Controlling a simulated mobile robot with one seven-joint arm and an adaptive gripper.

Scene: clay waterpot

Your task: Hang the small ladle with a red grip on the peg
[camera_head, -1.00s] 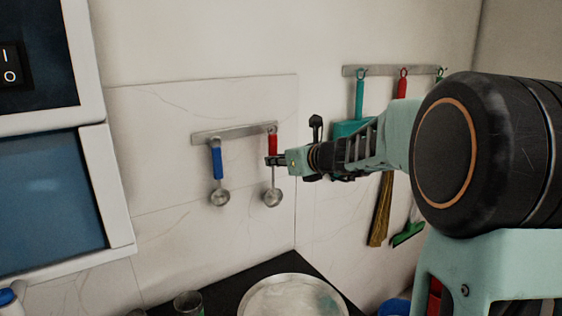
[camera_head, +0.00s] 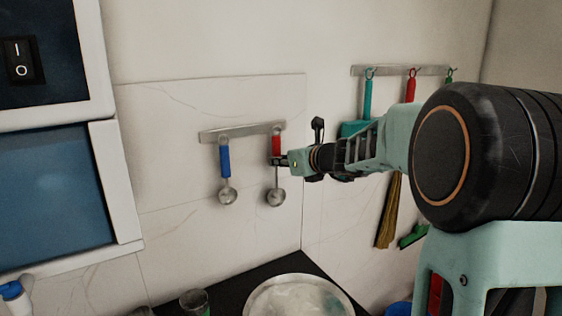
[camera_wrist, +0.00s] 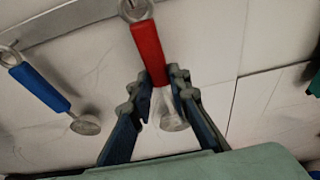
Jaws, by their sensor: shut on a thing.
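The small ladle with a red grip (camera_head: 277,146) hangs upright at the right end of a grey wall rail (camera_head: 241,132), its metal bowl (camera_head: 276,198) pointing down. In the wrist view its red grip (camera_wrist: 147,45) runs up to a ring at the rail, at the top edge of the picture. I cannot tell whether the ring is around the peg or just in front of it. My gripper (camera_head: 281,161) is shut on the ladle at the lower end of the grip. Its fingers (camera_wrist: 160,80) lie on both sides there in the wrist view.
A blue-gripped ladle (camera_head: 225,162) hangs left on the same rail, close by. A second rail (camera_head: 390,70) with cleaning tools, including a broom (camera_head: 390,212), is at the right, partly behind my arm. A round metal pan (camera_head: 298,298) stands on the dark counter below.

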